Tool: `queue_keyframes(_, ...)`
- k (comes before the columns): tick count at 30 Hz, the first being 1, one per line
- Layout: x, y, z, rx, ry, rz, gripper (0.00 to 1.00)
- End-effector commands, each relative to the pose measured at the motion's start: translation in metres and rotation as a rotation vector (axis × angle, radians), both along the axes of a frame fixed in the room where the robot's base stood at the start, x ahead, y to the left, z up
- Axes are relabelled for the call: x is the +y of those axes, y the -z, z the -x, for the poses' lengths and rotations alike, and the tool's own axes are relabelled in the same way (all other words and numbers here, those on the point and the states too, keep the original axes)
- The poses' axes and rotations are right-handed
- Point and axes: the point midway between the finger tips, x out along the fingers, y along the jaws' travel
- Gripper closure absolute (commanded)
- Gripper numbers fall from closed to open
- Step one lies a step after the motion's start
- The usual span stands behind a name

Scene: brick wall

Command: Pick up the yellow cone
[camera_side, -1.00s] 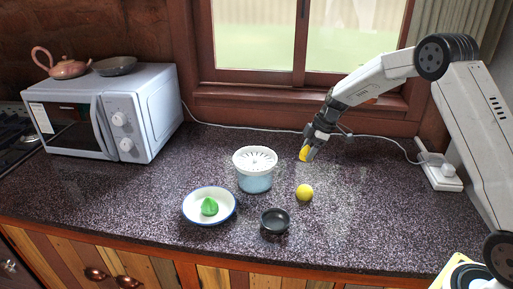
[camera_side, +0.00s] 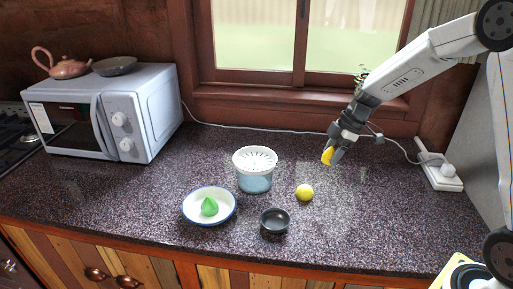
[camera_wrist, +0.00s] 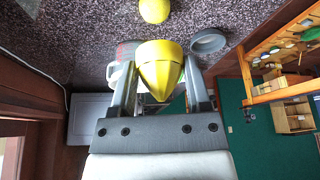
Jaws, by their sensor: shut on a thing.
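The yellow cone (camera_wrist: 160,68) is between the two fingers of my gripper (camera_wrist: 160,85) in the wrist view, its tip pointing toward the palm. In the side view the cone (camera_side: 327,155) shows as a small yellow patch at the fingertips of my gripper (camera_side: 335,155). My gripper is shut on the cone and appears to hold it above the counter, to the right of and behind the yellow ball. Part of the cone is hidden by the fingers in the side view.
On the counter (camera_side: 380,220) are a yellow ball (camera_side: 304,192), a small black bowl (camera_side: 275,222), a white-lidded container (camera_side: 255,170) and a white plate (camera_side: 190,208) with a green object (camera_side: 209,206). A microwave (camera_side: 150,110) stands left. A power strip (camera_side: 440,175) lies right.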

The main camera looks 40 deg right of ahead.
Motion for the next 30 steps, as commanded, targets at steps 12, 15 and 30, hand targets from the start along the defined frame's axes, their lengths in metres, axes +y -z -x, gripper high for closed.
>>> queue_keyframes(12,0.000,0.000,0.001,0.000,0.000,0.000,0.94)
queue_keyframes(15,0.000,0.000,0.001,0.000,0.000,0.000,0.94)
queue_keyframes(30,0.011,-0.002,-0.023,-0.002,0.134,0.001,0.94)
